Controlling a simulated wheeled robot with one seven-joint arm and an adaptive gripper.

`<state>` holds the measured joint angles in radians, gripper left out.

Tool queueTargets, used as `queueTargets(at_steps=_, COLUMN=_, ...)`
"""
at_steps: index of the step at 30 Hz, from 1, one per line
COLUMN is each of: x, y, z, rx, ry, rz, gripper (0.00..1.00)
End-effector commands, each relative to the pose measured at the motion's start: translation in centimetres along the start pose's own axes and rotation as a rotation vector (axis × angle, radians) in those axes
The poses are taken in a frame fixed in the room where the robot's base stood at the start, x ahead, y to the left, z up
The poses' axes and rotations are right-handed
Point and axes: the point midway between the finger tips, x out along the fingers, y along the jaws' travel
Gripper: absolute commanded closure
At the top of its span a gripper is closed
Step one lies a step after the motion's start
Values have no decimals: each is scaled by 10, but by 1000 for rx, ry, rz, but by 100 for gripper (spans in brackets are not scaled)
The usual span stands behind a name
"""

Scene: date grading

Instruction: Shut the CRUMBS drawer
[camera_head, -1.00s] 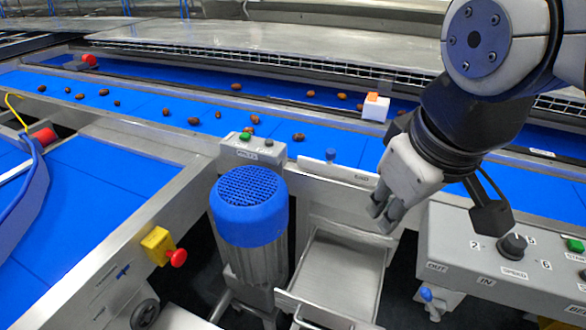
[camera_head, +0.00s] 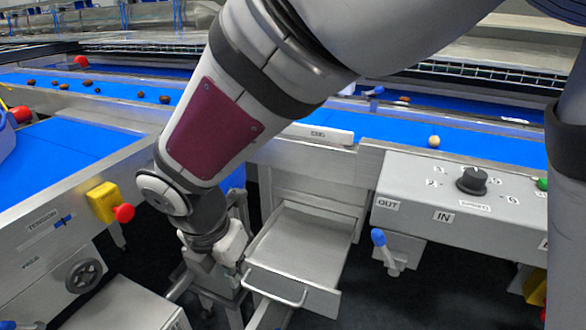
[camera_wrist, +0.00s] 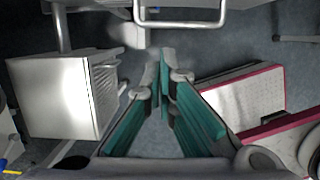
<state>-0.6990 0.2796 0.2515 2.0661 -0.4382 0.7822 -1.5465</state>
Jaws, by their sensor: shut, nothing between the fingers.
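The metal drawer (camera_head: 300,240) stands pulled out and open below the belt frame in the head view. It looks empty, and I cannot read a CRUMBS label on it. Its bar handle (camera_head: 275,298) is on the front face. The handle also shows at the top of the wrist view (camera_wrist: 180,25). My gripper (camera_head: 232,245) is low, beside the drawer's front left corner in the head view. In the wrist view my gripper (camera_wrist: 166,58) has its fingertips together, empty, just short of the handle, with a visible gap. The fingertips are not clear in the head view.
A control box (camera_head: 460,200) with a knob juts out right of the drawer, with a blue-tipped lever (camera_head: 379,238) below it. A yellow-and-red stop button (camera_head: 105,203) is at left. My arm hides most of the blue-capped motor. Dark floor (camera_head: 370,290) is free right of the drawer.

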Motion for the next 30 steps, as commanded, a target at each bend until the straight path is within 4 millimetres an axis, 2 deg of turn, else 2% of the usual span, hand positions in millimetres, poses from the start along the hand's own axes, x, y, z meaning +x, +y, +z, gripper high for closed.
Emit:
queueTargets(at_steps=5, x=19, y=0, z=0, rx=-4, ry=1, rz=-2, gripper=100)
queueTargets(at_steps=18, x=104, y=-1, z=-1, rx=0, ry=1, rz=-3, gripper=100)
queueTargets(at_steps=24, x=106, y=0, z=28, rx=5, ry=0, rz=0, gripper=100)
queueTargets(at_steps=30, x=108, y=-1, z=38, rx=2, ry=1, rz=-1, gripper=100)
